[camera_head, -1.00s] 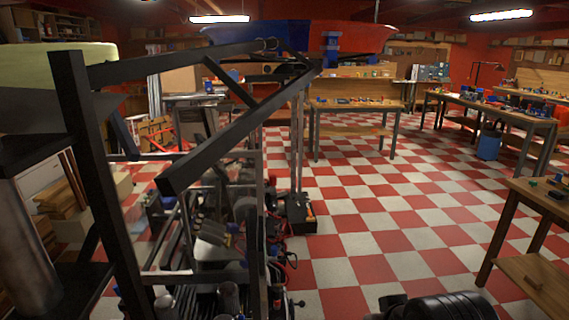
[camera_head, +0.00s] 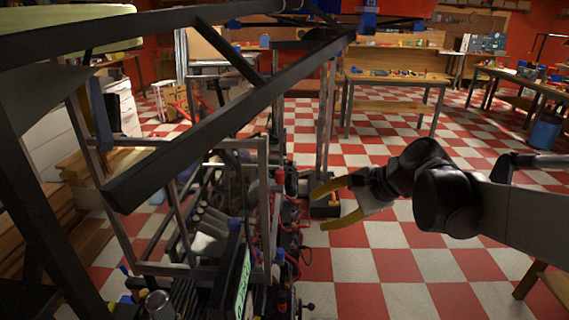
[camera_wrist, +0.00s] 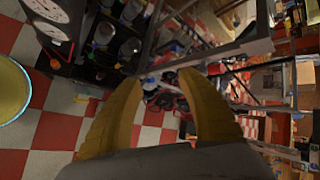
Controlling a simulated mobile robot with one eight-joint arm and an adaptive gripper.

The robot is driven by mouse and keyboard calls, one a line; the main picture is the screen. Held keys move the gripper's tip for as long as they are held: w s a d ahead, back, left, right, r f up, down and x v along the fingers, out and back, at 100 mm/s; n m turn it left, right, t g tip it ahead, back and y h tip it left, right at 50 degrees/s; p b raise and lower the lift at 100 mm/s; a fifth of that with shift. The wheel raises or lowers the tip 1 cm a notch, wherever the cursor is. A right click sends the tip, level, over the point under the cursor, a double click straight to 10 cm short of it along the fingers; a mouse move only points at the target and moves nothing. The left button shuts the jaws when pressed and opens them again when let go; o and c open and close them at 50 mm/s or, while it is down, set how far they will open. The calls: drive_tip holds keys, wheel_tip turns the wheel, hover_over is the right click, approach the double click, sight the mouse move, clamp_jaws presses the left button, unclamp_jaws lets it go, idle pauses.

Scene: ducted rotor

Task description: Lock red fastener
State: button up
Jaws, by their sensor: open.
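My gripper (camera_head: 318,211) is at the centre right of the head view, its two yellow fingers spread apart and pointing left toward the machine frame (camera_head: 262,195). In the wrist view the open fingers (camera_wrist: 160,78) point at the frame's bars and dark machinery, with nothing between them.
A long dark beam (camera_head: 225,130) slants across the upper left. Red cables (camera_head: 296,225) hang beside the machine. White round gauges (camera_wrist: 48,12) show at the wrist view's upper left. Checkered floor (camera_head: 375,265) lies open at right. A workbench (camera_head: 395,80) stands behind.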

drive_tip(key=w+a+m+y, duration=0.2)
drive_tip(key=w+m+y, duration=0.3)
drive_tip(key=w, duration=0.6)
drive_tip(key=m+g+y, duration=0.1)
drive_tip(key=m+y, duration=0.3)
drive_tip(key=y, duration=0.1)
approach(280, 175)
drive_tip(key=w, duration=0.1)
drive_tip(key=b+x, duration=0.1)
drive_tip(key=x, duration=0.2)
drive_tip(key=b+x, duration=0.1)
drive_tip(key=x, duration=0.6)
drive_tip(key=shift+w+f+b, duration=0.2)
drive_tip(key=shift+f+b, duration=0.2)
clamp_jaws()
